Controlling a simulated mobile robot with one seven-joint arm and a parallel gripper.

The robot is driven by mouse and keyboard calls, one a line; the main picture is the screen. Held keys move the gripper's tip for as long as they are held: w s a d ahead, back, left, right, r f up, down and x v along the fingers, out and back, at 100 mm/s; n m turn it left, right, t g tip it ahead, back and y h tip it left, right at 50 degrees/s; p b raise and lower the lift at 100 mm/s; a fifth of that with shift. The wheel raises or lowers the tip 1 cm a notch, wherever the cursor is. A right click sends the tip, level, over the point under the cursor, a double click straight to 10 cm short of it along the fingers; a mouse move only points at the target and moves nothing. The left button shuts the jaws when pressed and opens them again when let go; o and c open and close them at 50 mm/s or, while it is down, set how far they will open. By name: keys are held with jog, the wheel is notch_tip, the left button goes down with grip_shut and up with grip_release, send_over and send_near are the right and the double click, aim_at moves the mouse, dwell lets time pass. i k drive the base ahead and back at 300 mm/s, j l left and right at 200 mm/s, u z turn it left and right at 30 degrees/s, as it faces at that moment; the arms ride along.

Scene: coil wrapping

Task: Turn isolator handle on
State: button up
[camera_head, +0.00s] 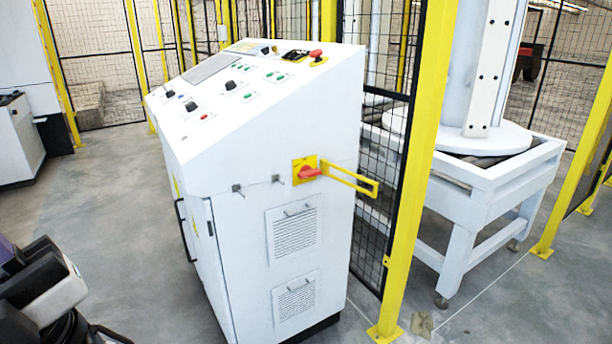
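The isolator handle (308,173) is a small red knob on a square yellow plate. It is on the right-hand side wall of the white control cabinet (250,190), near that wall's upper part. The red grip looks roughly horizontal; I cannot read any on or off mark. A yellow slotted bracket (352,180) sticks out to the right beside the plate. Black and white parts at the lower left look like my own arm, well away from the handle. The fingers of my gripper do not show.
The cabinet's sloped top (235,85) carries several buttons and knobs. A yellow post (414,180) and black mesh fence stand close to the right of the handle. A white machine table (470,205) stands behind the fence. The grey floor (110,200) left of the cabinet is clear.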

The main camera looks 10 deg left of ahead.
aim_at(306, 171)
jog(key=u, duration=4)
jog(key=k+l+u, duration=0.2)
jog(key=l+u, duration=0.15)
jog(key=l, duration=0.25)
jog(key=k+l+u, duration=0.35)
jog(key=k+l, duration=0.35)
jog(key=k, duration=0.15)
jog(key=k+z, duration=0.4)
jog(key=k+l+z, duration=0.2)
jog(key=k+z, duration=0.25)
jog(key=k+l+z, duration=0.25)
jog(key=z, duration=0.15)
jog(key=k+l+z, duration=0.3)
jog(key=z, duration=0.15)
jog(key=k+l+z, duration=0.2)
jog(key=l+z, duration=0.2)
jog(key=l, duration=0.2)
